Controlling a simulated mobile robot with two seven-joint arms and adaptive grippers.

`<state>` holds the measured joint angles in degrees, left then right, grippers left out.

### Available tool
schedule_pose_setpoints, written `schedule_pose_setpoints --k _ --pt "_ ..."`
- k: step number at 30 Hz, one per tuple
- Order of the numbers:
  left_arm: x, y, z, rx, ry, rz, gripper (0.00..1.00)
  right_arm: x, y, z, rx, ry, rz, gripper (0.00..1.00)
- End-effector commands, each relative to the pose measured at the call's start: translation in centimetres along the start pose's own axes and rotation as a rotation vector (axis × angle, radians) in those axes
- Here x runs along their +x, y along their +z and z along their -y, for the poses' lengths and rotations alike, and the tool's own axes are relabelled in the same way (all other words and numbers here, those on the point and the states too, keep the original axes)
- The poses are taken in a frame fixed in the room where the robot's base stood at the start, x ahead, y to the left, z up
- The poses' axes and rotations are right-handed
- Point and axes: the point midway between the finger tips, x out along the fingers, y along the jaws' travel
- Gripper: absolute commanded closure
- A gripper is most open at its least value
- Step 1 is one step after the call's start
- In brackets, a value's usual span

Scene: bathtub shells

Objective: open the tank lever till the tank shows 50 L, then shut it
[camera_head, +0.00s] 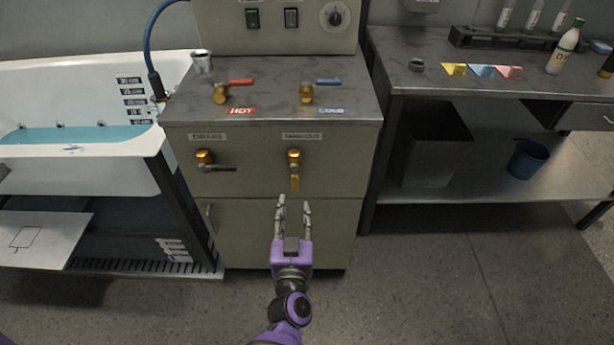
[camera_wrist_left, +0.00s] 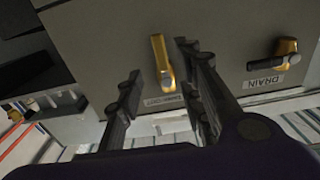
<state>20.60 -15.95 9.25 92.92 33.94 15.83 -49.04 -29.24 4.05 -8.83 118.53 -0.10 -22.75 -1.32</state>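Two brass valves are on the grey cabinet front in the head view. The left valve (camera_head: 205,158) has a dark lever lying horizontal; the right valve (camera_head: 294,160) has a yellow lever (camera_head: 295,183) hanging vertical. My left gripper (camera_head: 293,206) is open and empty, just below the vertical lever. In the left wrist view, this lever (camera_wrist_left: 162,62) appears between the open fingertips (camera_wrist_left: 158,68), with no clear contact. My right gripper is not in view. No litre reading is legible.
A white tub (camera_head: 60,165) with blue water and level labels stands left. Red (camera_head: 241,82) and blue (camera_head: 328,82) levers are on the cabinet top. A bench (camera_head: 400,45) with colored blocks and bottles stands right. The floor in front is clear.

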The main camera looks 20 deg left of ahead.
Motion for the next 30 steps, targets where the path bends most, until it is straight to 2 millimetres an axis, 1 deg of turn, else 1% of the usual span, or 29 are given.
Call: schedule_pose_setpoints --k 2,6,12,16,21,28,30 --pt "0.5 -0.1 -0.1 -0.002 -0.004 -0.002 0.66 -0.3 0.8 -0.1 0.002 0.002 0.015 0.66" --pt "2.2 -0.2 -0.1 -0.003 -0.005 -0.005 0.66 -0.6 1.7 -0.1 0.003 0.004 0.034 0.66" --pt "5.5 -0.2 -0.1 -0.002 -0.003 -0.004 0.66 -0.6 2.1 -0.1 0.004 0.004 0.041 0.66" --pt "7.0 -0.1 -0.1 -0.002 -0.003 -0.003 0.66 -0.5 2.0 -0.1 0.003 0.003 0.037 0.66" --pt "7.9 -0.1 -0.1 -0.003 -0.003 -0.002 0.66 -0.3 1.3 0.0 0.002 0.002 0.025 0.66" --pt "7.9 -0.1 -0.1 -0.003 -0.003 -0.002 0.66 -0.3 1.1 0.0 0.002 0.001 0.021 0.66" --pt "7.9 -0.1 -0.1 -0.002 -0.003 -0.002 0.75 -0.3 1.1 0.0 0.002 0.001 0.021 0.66"
